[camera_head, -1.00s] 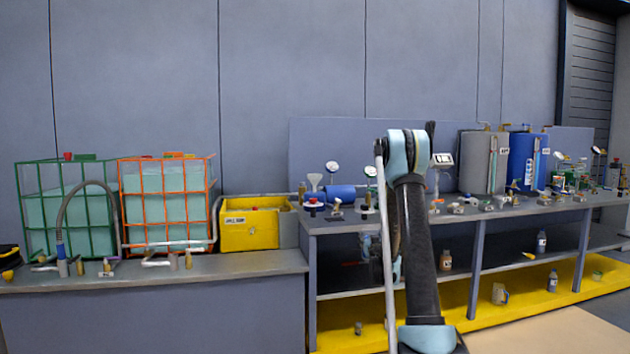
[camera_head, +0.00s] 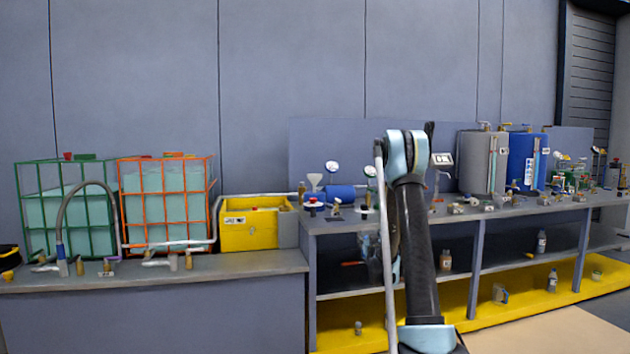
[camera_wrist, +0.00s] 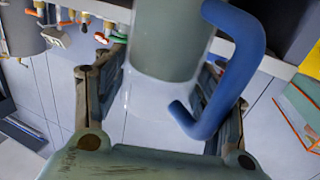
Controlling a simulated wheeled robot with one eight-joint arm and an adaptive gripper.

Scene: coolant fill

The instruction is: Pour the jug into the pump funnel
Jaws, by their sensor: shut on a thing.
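In the wrist view my gripper (camera_wrist: 163,72) is shut around the jug (camera_wrist: 165,50), one finger on each side. The jug has a grey-green upper part in the picture, a pale lower part and a thick blue handle (camera_wrist: 250,45) to the right. Its mouth and contents cannot be made out. In the head view the jug and my gripper are hidden behind my arm. A pale funnel (camera_head: 314,181) stands near the left end of the long bench, beside a blue cylinder (camera_head: 339,193) that looks like the pump. The funnel is not identifiable in the wrist view.
The long bench (camera_head: 310,225) carries gauges, valves, a grey tank (camera_head: 480,162) and a blue tank (camera_head: 527,162). Left of it stand a yellow box (camera_head: 248,231) and green and orange caged tanks on a lower counter (camera_head: 200,268). Bottles stand on the shelf below.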

